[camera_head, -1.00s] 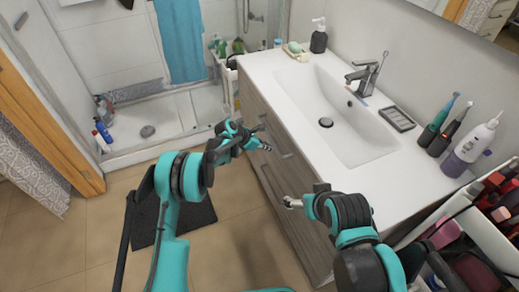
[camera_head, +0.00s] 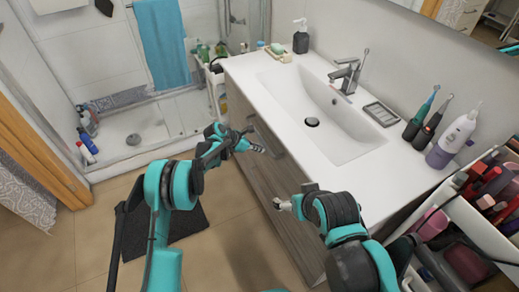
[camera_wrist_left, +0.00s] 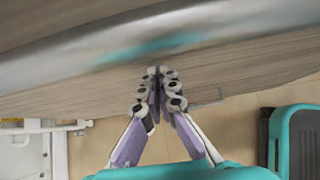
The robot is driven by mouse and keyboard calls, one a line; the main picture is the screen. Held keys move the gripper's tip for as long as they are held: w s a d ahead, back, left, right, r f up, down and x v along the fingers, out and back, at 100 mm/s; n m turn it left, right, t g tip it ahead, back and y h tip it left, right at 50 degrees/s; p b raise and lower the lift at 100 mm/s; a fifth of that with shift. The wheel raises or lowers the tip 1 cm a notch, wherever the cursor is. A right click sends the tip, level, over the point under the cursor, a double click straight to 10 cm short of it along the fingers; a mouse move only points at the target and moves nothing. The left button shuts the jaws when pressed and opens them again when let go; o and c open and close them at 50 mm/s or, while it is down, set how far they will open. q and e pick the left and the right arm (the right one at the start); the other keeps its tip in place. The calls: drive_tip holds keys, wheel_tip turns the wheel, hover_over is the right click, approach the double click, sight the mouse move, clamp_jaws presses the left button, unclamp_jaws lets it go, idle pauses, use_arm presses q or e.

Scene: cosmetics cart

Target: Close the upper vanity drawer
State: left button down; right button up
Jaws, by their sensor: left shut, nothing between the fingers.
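The vanity (camera_head: 330,133) has a wood-grain front under a white basin top. The upper drawer (camera_head: 240,113) has a metal handle (camera_head: 267,135). Any gap at this drawer is too small to make out from the head. My left gripper (camera_head: 260,149) is shut and empty in front of the drawer, near the handle. In the left wrist view its closed fingertips (camera_wrist_left: 158,72) are at the wood front (camera_wrist_left: 230,60), just below a blurred shiny metal band (camera_wrist_left: 90,65). I cannot tell whether they touch. My right gripper (camera_head: 279,205) is near the lower front; its fingers are too small to read.
A white cart (camera_head: 480,225) with cosmetics stands at the right. Toothbrushes and a bottle (camera_head: 453,140) stand on the basin top. A dark mat (camera_head: 185,215) lies on the floor at the left, by the shower tray (camera_head: 135,135).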

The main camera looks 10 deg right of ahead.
use_arm(q)
drive_tip(key=a+f+p+v, duration=0.2)
drive_tip(key=p+v, duration=0.2)
drive_tip(key=v, duration=0.9)
drive_tip(key=s+a+r+m+t+y, duration=0.1)
drive_tip(key=s+a+r+m+y, duration=0.1)
drive_tip(key=s+a+r+m, duration=0.5)
drive_tip(key=s+a+r+m+t+y, duration=0.25)
drive_tip(key=s+a+r, duration=0.25)
drive_tip(key=s+r, duration=0.5)
drive_tip(key=s+a+m+y, duration=0.1)
drive_tip(key=s+a+m, duration=0.2)
drive_tip(key=s, duration=0.3)
drive_tip(key=s+a+m+t+y, duration=0.1)
drive_tip(key=s+a+m, duration=0.2)
drive_tip(key=s, duration=0.4)
drive_tip(key=s+a+m+y, duration=0.2)
drive_tip(key=s+a+m, duration=0.2)
drive_tip(key=s+m, duration=0.1)
drive_tip(key=shift+s+r+m, duration=0.35)
drive_tip(key=shift+s, duration=0.45)
use_arm(e)
drive_tip(key=r, duration=0.2)
drive_tip(key=s+r, duration=0.1)
drive_tip(key=shift+a+r, duration=0.3)
drive_tip(key=shift+a, duration=0.05)
use_arm(q)
drive_tip(key=shift+a, duration=0.1)
